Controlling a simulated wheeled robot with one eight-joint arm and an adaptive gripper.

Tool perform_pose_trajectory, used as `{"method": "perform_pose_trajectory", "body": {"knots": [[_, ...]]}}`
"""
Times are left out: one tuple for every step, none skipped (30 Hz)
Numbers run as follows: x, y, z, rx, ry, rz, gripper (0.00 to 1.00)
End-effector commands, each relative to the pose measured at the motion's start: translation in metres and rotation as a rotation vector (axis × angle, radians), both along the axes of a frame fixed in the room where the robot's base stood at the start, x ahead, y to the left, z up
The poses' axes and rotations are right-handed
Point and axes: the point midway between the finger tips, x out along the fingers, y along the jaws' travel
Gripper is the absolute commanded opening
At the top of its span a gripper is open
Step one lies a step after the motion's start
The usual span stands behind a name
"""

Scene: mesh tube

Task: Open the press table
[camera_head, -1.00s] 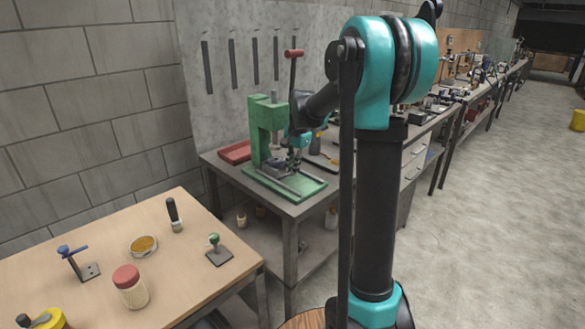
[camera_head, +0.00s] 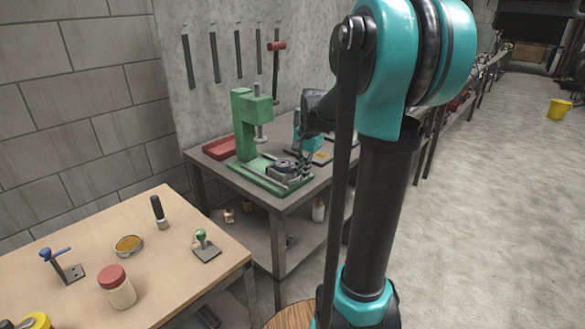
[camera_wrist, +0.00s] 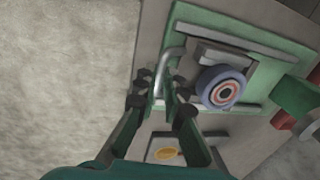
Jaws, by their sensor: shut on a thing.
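The green press (camera_head: 241,125) stands on a grey metal table. Its sliding table carries a round grey fixture (camera_head: 283,167), which sits to the right of the ram (camera_head: 262,132) on the green base. In the wrist view the round fixture (camera_wrist: 222,88) shows a concentric-ring top, beside a bent metal handle (camera_wrist: 167,66). My gripper (camera_wrist: 161,82) is shut on this handle, with fingers on both sides of it.
A red tray (camera_head: 219,147) lies left of the press. A wooden table (camera_head: 170,270) in front holds a red-lidded jar (camera_head: 116,287) and small tools. Open floor (camera_head: 480,200) lies to the right.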

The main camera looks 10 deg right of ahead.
Motion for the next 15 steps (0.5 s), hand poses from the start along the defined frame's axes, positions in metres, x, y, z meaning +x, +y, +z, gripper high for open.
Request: {"method": "perform_pose_trajectory", "body": {"knots": [[-0.0005, -0.0009, 0.0002, -0.001, -0.001, 0.0, 0.0], [-0.0008, -0.0009, 0.0003, -0.001, -0.001, 0.001, 0.0], [-0.0007, -0.0009, 0.0003, 0.0, -0.001, 0.001, 0.0], [-0.0006, -0.0008, 0.0002, 0.0, -0.001, 0.001, 0.0], [-0.0005, -0.0008, 0.0003, 0.0, -0.001, 0.001, 0.0], [-0.0004, -0.0007, 0.0003, 0.0, -0.001, 0.001, 0.0], [-0.0004, -0.0007, 0.0003, 0.0, -0.001, 0.001, 0.0], [-0.0003, -0.0006, 0.0003, 0.0, -0.001, 0.001, 0.0], [-0.0003, -0.0006, 0.0003, 0.0, -0.001, 0.001, 0.11], [-0.0003, -0.0006, 0.0003, 0.0, -0.001, 0.001, 0.14], [-0.0003, -0.0006, 0.0003, 0.0, -0.001, 0.001, 0.18], [-0.0003, -0.0005, 0.0003, 0.0, -0.001, 0.001, 0.23], [-0.0003, -0.0005, 0.0002, 0.0, -0.001, 0.001, 0.27], [-0.0003, -0.0005, 0.0002, 0.0, -0.001, 0.001, 0.31], [-0.0004, -0.0004, 0.0002, 0.0, -0.001, 0.001, 0.31]]}}
